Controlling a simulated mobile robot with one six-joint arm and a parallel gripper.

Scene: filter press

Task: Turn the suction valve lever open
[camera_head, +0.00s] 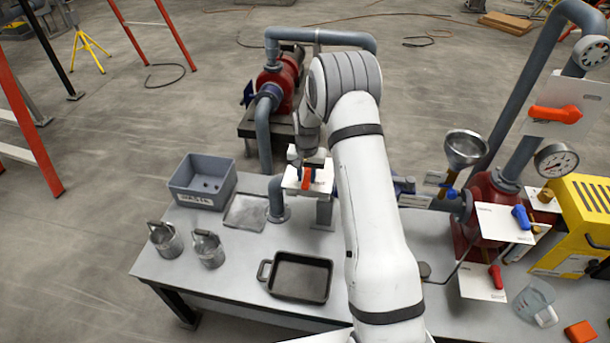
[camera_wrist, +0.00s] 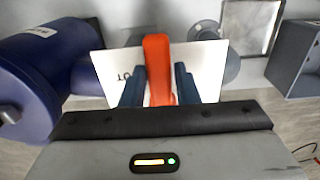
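The orange-red lever (camera_head: 306,179) stands in front of a white plate (camera_head: 291,180) on a valve at the back of the bench. In the wrist view the lever (camera_wrist: 158,68) points up the picture, across the white plate (camera_wrist: 208,66). Only a few letters of the plate's label show. My gripper (camera_head: 308,172) is at the lever, with one blue finger on each side. In the wrist view the fingers of my gripper (camera_wrist: 160,78) lie close against the lever's sides and look shut on it. My arm hides part of the pipework behind.
A grey bin (camera_head: 203,182), a flat tray (camera_head: 246,212), two metal cans and a black pan (camera_head: 299,277) are on the bench. A red pump (camera_head: 280,82) stands behind. Other lever plates, a funnel (camera_head: 464,148) and a yellow unit (camera_head: 580,225) are at right.

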